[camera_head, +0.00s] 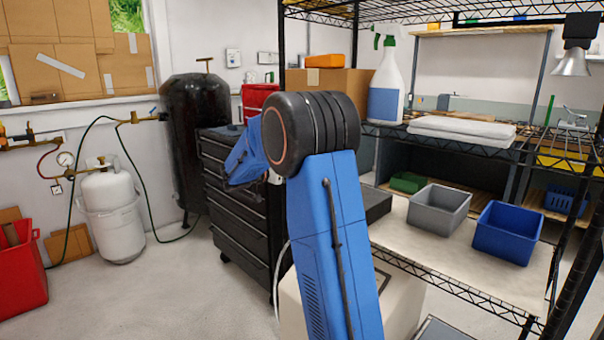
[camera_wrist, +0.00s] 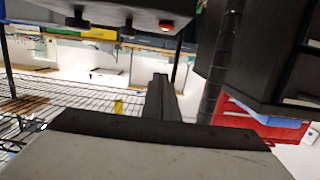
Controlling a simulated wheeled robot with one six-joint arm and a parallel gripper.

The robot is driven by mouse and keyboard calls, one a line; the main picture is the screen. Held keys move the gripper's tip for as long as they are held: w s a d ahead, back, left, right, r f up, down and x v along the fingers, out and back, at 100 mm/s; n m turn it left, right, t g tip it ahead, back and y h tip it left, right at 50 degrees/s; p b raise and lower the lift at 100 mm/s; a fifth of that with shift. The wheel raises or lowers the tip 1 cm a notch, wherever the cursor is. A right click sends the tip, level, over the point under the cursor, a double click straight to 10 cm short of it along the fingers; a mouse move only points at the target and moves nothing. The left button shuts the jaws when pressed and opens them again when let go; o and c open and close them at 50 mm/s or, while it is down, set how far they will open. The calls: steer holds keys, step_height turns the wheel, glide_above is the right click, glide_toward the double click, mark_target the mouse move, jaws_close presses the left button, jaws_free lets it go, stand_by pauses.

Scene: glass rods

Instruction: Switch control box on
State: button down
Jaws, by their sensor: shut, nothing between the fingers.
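Whether the switch is on or off cannot be told. My gripper (camera_wrist: 160,82) has its dark fingers shut together and empty, pointing up the wrist picture, below the box's face and apart from it in the picture. In the head view my blue arm hides the gripper. A black box (camera_head: 376,204) sits on the shelf right of my arm, partly hidden.
The wire shelf holds a grey bin (camera_head: 438,208) and a blue bin (camera_head: 507,232). A spray bottle (camera_head: 386,85) and folded towels (camera_head: 462,129) stand above. A black drawer cabinet (camera_head: 235,205) is left of my arm. A white gas cylinder (camera_head: 112,215) stands farther left, with open floor between.

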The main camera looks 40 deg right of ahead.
steer(key=shift+a, duration=0.3)
stand_by(0.4)
steer(key=s+a+f+n+y, duration=0.2)
steer(key=s+a+n+y, duration=0.15)
steer(key=s+a, duration=0.55)
steer(key=s+a+f+n+y, duration=0.2)
steer(key=s+a+n+y, duration=0.3)
steer(key=s, duration=0.8)
steer(key=s+a+f+n+t+y, duration=0.1)
steer(key=s+a+f+n+y, duration=0.3)
steer(key=s+a, duration=0.6)
steer(key=s+a+f+n+t+y, duration=0.2)
steer(key=s+a+f+n+y, duration=0.1)
steer(key=s+a, duration=0.7)
steer(key=shift+a+f+n+t+y, duration=0.35)
steer(key=shift+a+f+n, duration=0.45)
steer(key=shift+a, duration=0.2)
steer(key=c, duration=2.5)
jaws_free()
